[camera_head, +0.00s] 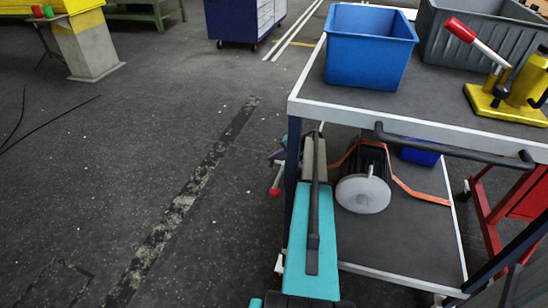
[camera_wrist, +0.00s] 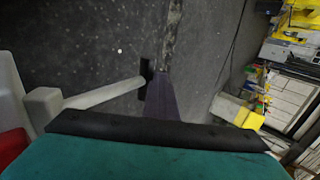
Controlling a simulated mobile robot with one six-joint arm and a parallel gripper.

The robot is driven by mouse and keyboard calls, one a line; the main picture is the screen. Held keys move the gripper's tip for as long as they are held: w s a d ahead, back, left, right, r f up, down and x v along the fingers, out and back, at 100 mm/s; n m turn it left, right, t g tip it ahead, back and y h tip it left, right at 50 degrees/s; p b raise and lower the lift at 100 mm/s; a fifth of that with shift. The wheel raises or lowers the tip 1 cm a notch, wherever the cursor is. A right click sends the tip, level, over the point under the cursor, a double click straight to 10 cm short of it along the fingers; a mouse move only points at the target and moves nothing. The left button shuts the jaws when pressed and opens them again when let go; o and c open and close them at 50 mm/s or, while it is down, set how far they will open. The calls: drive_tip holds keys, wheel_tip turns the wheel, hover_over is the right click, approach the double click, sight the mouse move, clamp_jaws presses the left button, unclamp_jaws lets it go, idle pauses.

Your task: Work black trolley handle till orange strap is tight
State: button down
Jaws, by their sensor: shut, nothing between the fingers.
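The black trolley handle (camera_head: 455,148) is a bar along the near edge of the trolley's top. The orange strap (camera_head: 415,192) shows on the lower shelf, running beside a dark machine with a pale round disc (camera_head: 363,193) and bending down to the right. Its tension cannot be told. My gripper (camera_head: 313,152) is at the trolley's left side, below the top and apart from the black handle. It is shut and looks empty. In the wrist view, a grey bar with a black end (camera_wrist: 105,92) stands over the floor; neither handle nor strap is clear there.
The trolley top (camera_head: 430,105) bears a blue bin (camera_head: 370,48), a grey crate (camera_head: 470,40) and a yellow pump with a red-tipped lever (camera_head: 515,88). A red frame (camera_head: 500,205) stands at right. The floor to the left (camera_head: 120,170) is mostly free.

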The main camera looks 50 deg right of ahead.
sight(278, 162)
idle(0.4)
drive_tip(key=shift+r, duration=0.45)
wheel_tip(278, 162, up, 13)
drive_tip(key=s+d+p, duration=0.1)
drive_tip(key=s+p, duration=0.1)
drive_tip(key=p, duration=0.1)
drive_tip(key=shift+s+f, duration=0.1)
idle(0.5)
